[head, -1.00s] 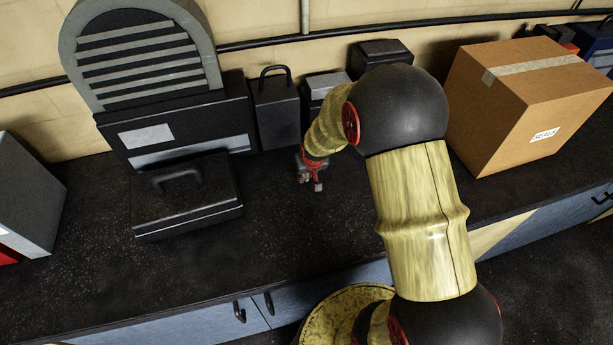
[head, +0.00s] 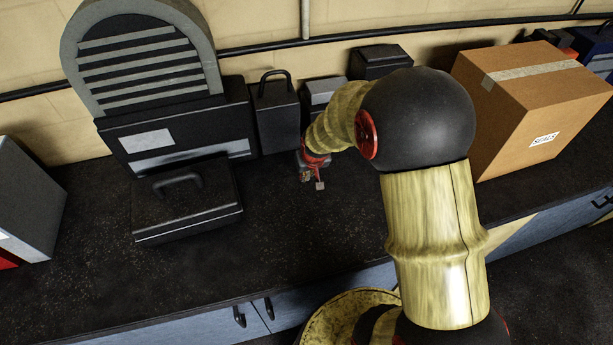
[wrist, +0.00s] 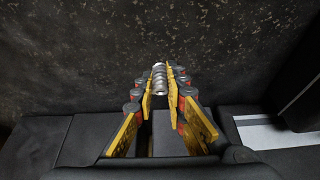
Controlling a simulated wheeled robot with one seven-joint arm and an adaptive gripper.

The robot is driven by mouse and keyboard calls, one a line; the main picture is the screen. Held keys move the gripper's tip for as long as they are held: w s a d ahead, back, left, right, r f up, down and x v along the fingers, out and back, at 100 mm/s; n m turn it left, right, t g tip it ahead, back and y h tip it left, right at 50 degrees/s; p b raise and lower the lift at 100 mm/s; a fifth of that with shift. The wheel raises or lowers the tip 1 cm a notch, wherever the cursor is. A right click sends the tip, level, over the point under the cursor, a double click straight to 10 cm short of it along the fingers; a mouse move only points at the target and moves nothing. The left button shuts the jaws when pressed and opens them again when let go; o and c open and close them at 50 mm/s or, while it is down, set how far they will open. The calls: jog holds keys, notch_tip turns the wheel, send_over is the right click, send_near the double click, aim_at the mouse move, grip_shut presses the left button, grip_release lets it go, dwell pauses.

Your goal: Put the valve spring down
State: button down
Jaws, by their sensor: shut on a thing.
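The valve spring (wrist: 159,77) is a small silvery coil, seen in the wrist view between the yellow fingers of my gripper (wrist: 159,92). The fingers are shut on it, and its far end sticks out past the tips. The dark speckled bench top (wrist: 90,50) lies beyond it; I cannot tell whether the spring touches it. In the head view my gripper (head: 314,178) is low over the black bench top (head: 300,235), right of the flat black case. The spring cannot be made out there.
A flat black case (head: 186,205) lies left of my gripper. A black handled box (head: 276,118) and a grey box (head: 322,92) stand behind. A cardboard box (head: 535,110) stands at right. The bench is bare in front of my gripper.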

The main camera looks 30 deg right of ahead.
jog(key=s+a+r, duration=0.3)
jog(key=s+r, duration=0.5)
jog(key=s, duration=0.4)
jog(key=shift+s+a+r+p, duration=0.15)
jog(key=shift+s+r+p, duration=0.2)
jog(key=shift+s, duration=0.05)
